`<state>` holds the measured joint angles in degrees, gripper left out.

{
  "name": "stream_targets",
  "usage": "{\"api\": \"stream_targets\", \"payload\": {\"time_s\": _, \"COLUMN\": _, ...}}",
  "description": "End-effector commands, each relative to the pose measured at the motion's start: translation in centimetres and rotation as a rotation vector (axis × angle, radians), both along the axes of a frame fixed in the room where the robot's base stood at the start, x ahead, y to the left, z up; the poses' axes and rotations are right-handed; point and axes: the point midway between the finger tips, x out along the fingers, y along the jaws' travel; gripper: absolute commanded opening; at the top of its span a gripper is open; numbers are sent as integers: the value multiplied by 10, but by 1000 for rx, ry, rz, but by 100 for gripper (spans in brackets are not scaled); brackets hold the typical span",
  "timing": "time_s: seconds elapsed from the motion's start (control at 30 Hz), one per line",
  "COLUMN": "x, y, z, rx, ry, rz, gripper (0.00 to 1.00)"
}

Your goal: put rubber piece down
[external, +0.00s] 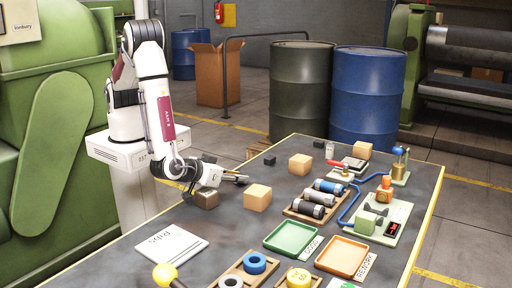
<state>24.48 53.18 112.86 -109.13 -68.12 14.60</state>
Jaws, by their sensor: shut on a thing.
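My gripper (240,179) is low over the left half of the table, its fingers pointing right. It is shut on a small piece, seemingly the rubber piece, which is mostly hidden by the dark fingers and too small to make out. A tan block (257,198) sits just right of and in front of the fingertips. A darker brown block (205,199) is below my wrist.
A wooden rack (292,213) holds dark and blue rollers. A green tray (291,238) and an orange tray (342,256) lie in front. A blue-piped fixture (380,222) stands at right. A white paper (171,245) lies front left. Bare table separates the paper from the green tray.

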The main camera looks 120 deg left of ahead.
Motion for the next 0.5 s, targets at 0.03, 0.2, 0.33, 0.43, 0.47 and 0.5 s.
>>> {"api": "stream_targets", "payload": {"time_s": 0.03, "x": 0, "y": 0, "z": 0, "rx": 0, "ry": 0, "rz": -1, "gripper": 1}}
{"api": "stream_targets", "payload": {"time_s": 0.2, "x": 0, "y": 0, "z": 0, "rx": -1, "ry": 0, "rz": -1, "gripper": 1}}
{"api": "stream_targets", "payload": {"time_s": 0.33, "x": 0, "y": 0, "z": 3, "rx": 0, "ry": -1, "rz": 0, "gripper": 1}}
{"api": "stream_targets", "payload": {"time_s": 0.43, "x": 0, "y": 0, "z": 8, "rx": 0, "ry": -2, "rz": 1, "gripper": 1}}
{"api": "stream_targets", "payload": {"time_s": 0.47, "x": 0, "y": 0, "z": 10, "rx": 0, "ry": -2, "rz": 1, "gripper": 1}}
{"api": "stream_targets", "payload": {"time_s": 0.5, "x": 1, "y": 0, "z": 13, "rx": -1, "ry": -3, "rz": 0, "gripper": 1}}
